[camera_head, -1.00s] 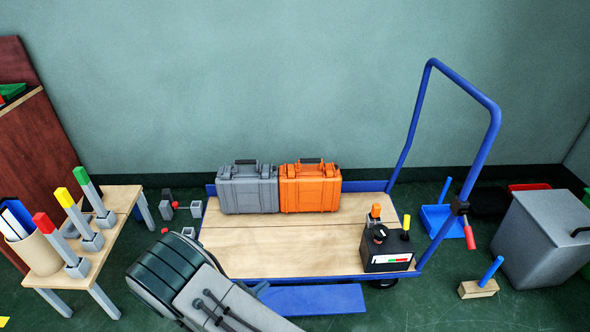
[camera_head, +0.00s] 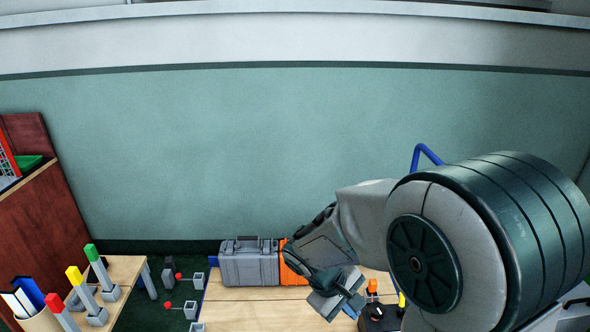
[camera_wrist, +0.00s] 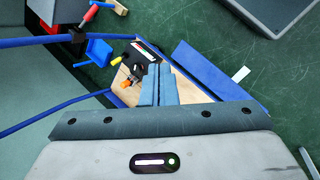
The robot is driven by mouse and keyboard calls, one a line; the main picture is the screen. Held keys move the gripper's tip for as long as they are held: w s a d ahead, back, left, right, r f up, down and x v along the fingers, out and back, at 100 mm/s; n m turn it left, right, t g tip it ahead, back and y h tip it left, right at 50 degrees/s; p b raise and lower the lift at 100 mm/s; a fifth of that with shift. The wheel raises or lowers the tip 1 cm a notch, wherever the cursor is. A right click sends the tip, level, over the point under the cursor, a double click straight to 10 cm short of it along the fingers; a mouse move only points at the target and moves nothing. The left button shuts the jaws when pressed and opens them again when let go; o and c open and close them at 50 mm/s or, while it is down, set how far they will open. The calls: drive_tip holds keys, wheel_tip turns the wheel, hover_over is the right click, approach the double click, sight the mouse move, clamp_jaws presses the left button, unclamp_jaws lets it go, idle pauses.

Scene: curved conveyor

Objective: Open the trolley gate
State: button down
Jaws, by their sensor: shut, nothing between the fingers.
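The trolley's wooden deck (camera_head: 240,308) shows low in the head view, partly hidden by my arm. In the wrist view a flat blue panel (camera_wrist: 215,72), which looks like the gate, lies along one long edge of the deck (camera_wrist: 187,88). It is out of sight in the head view. My gripper (camera_head: 340,298) is over the deck, in front of the orange case. In the wrist view its fingers (camera_wrist: 159,84) are shut together and empty, apart from the panel. The trolley's blue push handle (camera_wrist: 40,42) shows at the left.
A grey case (camera_head: 249,264) and a partly hidden orange case (camera_head: 291,277) stand at the deck's back. A black control box (camera_wrist: 143,55) sits on the deck. A blue dustpan (camera_wrist: 98,52) and grey bin (camera_wrist: 262,14) are beyond. A table (camera_head: 125,270) stands left.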

drive_tip(key=s+d+r+m+t+y+p, duration=0.1)
drive_tip(key=s+r+m+y+p, duration=0.1)
drive_tip(key=r, duration=0.6)
drive_tip(key=s+d+r+m+t+y+p, duration=0.1)
drive_tip(key=s+d+r+m+y+p, duration=0.1)
drive_tip(key=s+r+m+p, duration=0.3)
wheel_tip(320, 180, up, 4)
drive_tip(key=s+y, duration=0.1)
drive_tip(key=s, duration=0.1)
drive_tip(key=shift+s+d+r+p, duration=0.15)
drive_tip(key=shift+s+r+p, duration=0.1)
drive_tip(key=shift+s+p, duration=0.1)
drive_tip(key=c, duration=1.9)
unclamp_jaws()
drive_tip(key=shift+s+r+m+y, duration=0.2)
drive_tip(key=shift+m+y, duration=0.1)
drive_tip(key=shift+m, duration=0.1)
drive_tip(key=o, duration=0.5)
